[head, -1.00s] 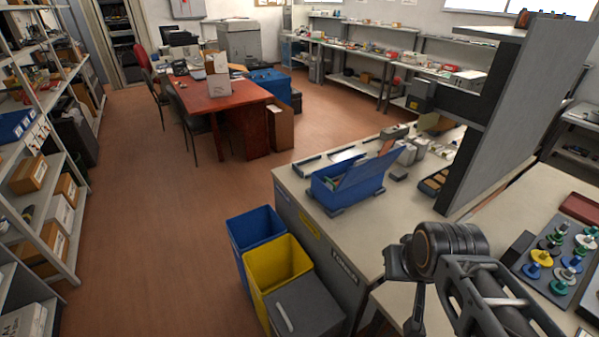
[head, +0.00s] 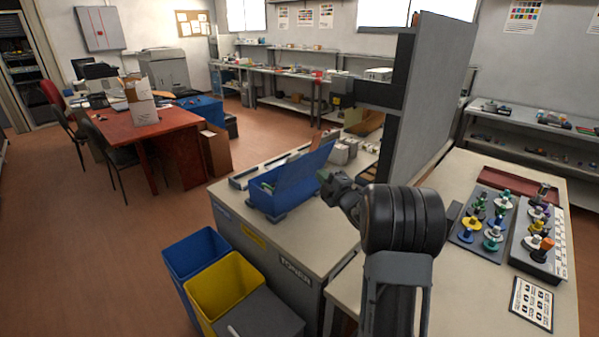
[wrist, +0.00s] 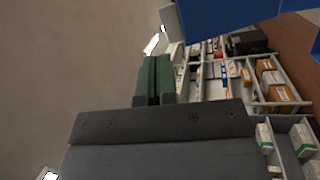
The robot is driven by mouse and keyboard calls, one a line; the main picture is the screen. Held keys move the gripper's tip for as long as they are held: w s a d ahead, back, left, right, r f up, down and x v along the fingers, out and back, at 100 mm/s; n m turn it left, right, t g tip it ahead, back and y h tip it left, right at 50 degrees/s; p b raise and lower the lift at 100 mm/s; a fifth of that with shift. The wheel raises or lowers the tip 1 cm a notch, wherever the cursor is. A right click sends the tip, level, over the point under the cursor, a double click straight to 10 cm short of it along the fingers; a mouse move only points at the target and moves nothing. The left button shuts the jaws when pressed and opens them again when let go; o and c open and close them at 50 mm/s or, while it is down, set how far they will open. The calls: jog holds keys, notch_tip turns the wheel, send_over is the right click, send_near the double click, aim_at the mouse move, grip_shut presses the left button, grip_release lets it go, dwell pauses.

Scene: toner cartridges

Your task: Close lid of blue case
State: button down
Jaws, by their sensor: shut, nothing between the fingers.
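The blue case (head: 268,202) sits on the near corner of the light-topped toner counter. Its lid (head: 305,171) stands open, tilted up toward the right. My gripper (head: 323,176) is just to the right of the raised lid, at about its height; I cannot tell whether they touch. In the wrist view, the green fingers of my gripper (wrist: 157,75) are together with nothing between them. A blue surface, likely the lid (wrist: 240,14), fills the top right there. Part of the case's inside is hidden by its walls and lid.
Blue (head: 190,262) and yellow (head: 222,290) bins stand on the floor beside the counter. Small boxes (head: 343,150) lie behind the case. Trays of coloured pieces (head: 485,220) lie at right.

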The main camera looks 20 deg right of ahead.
aim_at(295, 157)
notch_tip(295, 157, down, 4)
jog(key=s+d+n+y, duration=0.1)
jog(key=d+n+y, duration=0.1)
jog(key=n+y, duration=0.2)
jog(key=shift+n+t+y, duration=0.3)
jog(key=shift+y, duration=0.1)
jog(key=p+x, duration=0.1)
jog(key=x, duration=0.2)
jog(key=p+x, duration=0.1)
jog(key=x, duration=0.3)
jog(key=p+x, duration=0.1)
jog(key=x, duration=0.3)
jog(key=shift+a+p, duration=0.35)
jog(key=shift+a, duration=0.05)
jog(key=shift+p+x, duration=0.35)
jog(key=shift+x, duration=0.65)
jog(key=shift+w, duration=0.15)
